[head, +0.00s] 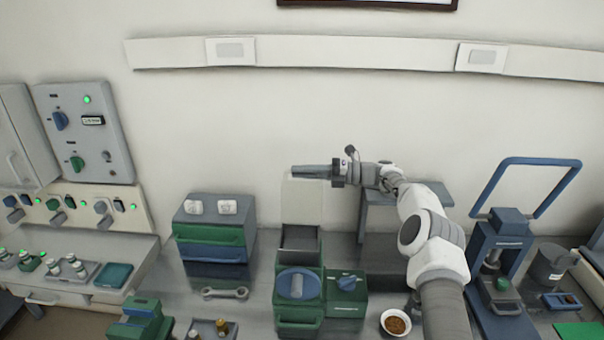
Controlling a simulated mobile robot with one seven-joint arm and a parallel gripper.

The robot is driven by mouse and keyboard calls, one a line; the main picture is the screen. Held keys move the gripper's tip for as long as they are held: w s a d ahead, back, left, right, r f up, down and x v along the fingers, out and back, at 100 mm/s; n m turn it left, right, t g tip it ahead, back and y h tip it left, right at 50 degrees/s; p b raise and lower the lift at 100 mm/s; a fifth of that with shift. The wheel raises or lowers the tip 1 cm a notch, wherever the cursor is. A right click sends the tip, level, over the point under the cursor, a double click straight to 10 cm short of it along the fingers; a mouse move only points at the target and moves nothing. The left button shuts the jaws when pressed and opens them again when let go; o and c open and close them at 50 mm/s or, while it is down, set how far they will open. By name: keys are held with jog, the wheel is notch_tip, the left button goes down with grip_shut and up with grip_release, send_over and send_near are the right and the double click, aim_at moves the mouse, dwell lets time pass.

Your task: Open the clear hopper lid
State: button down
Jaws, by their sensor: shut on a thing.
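The clear hopper lid (302,208) stands roughly upright, raised above the back of the dark open hopper (299,244). The hopper sits on top of a green and grey machine (299,311) with a blue round knob on it. My gripper (308,171) is at the top edge of the lid, coming in from the right, and is shut on the lid. The exact contact between fingers and lid is too small to make out.
A bowl of brown grains (396,323) stands right of the machine. A blue press with a tall handle (505,245) is farther right. A drawer unit (214,237) and a wrench (225,293) are left. The wall behind is close.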

jog(key=shift+w, duration=0.15)
jog(key=shift+r, duration=0.1)
jog(key=c, duration=1.2)
grip_release()
jog(key=shift+o, duration=0.2)
jog(key=shift+d, duration=0.2)
jog(key=d+b, duration=0.2)
jog(key=d, duration=0.5)
jog(key=shift+d, duration=0.15)
